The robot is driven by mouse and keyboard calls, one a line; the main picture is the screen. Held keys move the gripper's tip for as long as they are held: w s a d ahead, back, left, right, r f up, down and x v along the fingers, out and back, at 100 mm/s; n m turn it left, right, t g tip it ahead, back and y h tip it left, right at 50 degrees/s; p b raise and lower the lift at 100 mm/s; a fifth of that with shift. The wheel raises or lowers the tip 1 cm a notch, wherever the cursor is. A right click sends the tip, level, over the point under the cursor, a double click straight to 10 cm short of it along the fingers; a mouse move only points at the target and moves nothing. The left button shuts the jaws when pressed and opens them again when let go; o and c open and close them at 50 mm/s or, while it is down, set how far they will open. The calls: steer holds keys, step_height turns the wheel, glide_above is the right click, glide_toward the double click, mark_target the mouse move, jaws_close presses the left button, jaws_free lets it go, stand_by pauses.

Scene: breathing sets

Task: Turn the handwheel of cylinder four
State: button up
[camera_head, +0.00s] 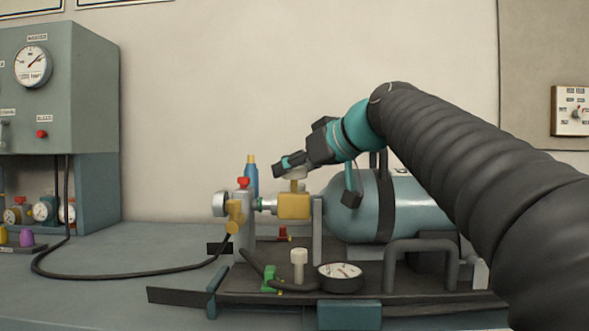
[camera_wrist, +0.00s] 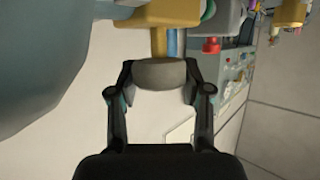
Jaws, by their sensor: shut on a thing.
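A teal-grey cylinder (camera_head: 370,207) lies on its side in a dark cradle on the bench. Its label is mostly hidden, so I cannot read its number. A brass valve block (camera_head: 293,206) sits at its left end, with a stem rising from it to a pale handwheel (camera_head: 292,174). My gripper (camera_head: 284,168) is at the handwheel from above and right. In the wrist view my gripper (camera_wrist: 160,80) has its two fingers on either side of the grey handwheel (camera_wrist: 159,74), shut on it. The brass stem (camera_wrist: 159,42) shows beyond it.
A hose (camera_head: 120,276) runs from the brass fitting (camera_head: 234,215) to the grey panel cabinet (camera_head: 60,95) at left. The bench at front left is mostly clear.

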steer(key=shift+f, duration=0.1)
stand_by(0.4)
steer(key=o, duration=1.2)
steer(key=v, duration=1.2)
steer(key=shift+w+d, duration=0.1)
